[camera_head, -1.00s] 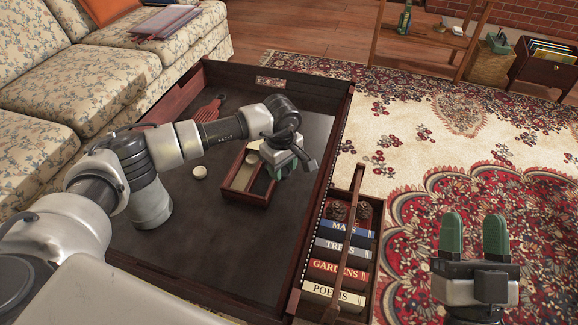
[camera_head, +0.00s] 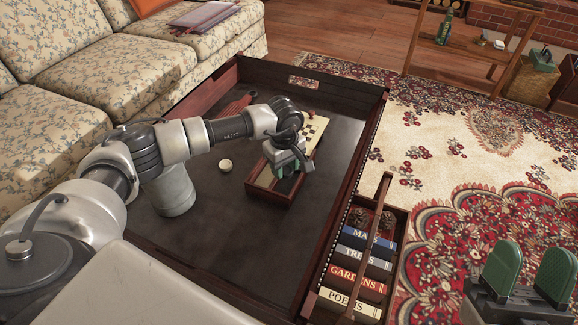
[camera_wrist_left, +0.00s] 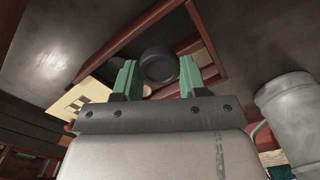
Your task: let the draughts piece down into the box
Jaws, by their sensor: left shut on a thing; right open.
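A dark round draughts piece (camera_wrist_left: 158,66) is between the green fingertips of my left gripper (camera_wrist_left: 159,80) in the left wrist view. My left gripper (camera_head: 286,165) is shut on it, over the wooden box in the head view; the hand hides the piece there. The small reddish-brown box (camera_head: 267,195) has compartments and stands on the dark tray table. Its rim (camera_wrist_left: 128,33) surrounds the piece in the wrist picture; I cannot tell the height between them. My right gripper (camera_head: 528,276) is open and empty at the lower right, over the rug.
A light round piece (camera_head: 225,165) lies left of the box. A checkered board (camera_head: 316,131) lies beyond the hand. A red object (camera_head: 238,104) lies at the back. A caddy with several books (camera_head: 357,263) stands right of the raised table edge (camera_head: 349,190). A sofa borders the left.

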